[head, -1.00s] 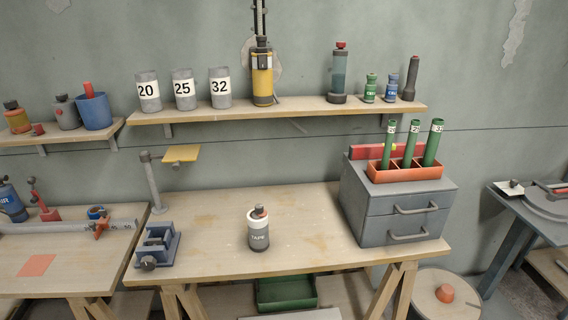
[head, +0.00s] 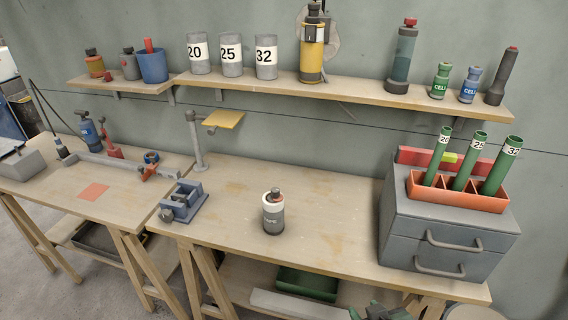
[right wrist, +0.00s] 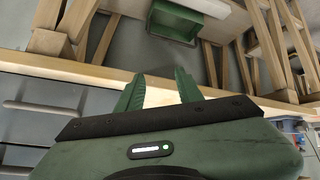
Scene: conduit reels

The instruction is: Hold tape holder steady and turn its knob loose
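The tape holder (head: 273,217), a grey can with a white band and a label, stands upright on the middle bench. The tape holder is not visible in that view. My left gripper is not in view.
The bench top (head: 325,235) is clear around the tape holder. A blue vise (head: 184,203) stands left, and a grey drawer box (head: 440,230) with an orange rack of green tubes stands right. A green bin (head: 307,282) sits below the bench. A shelf (head: 350,92) runs above.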

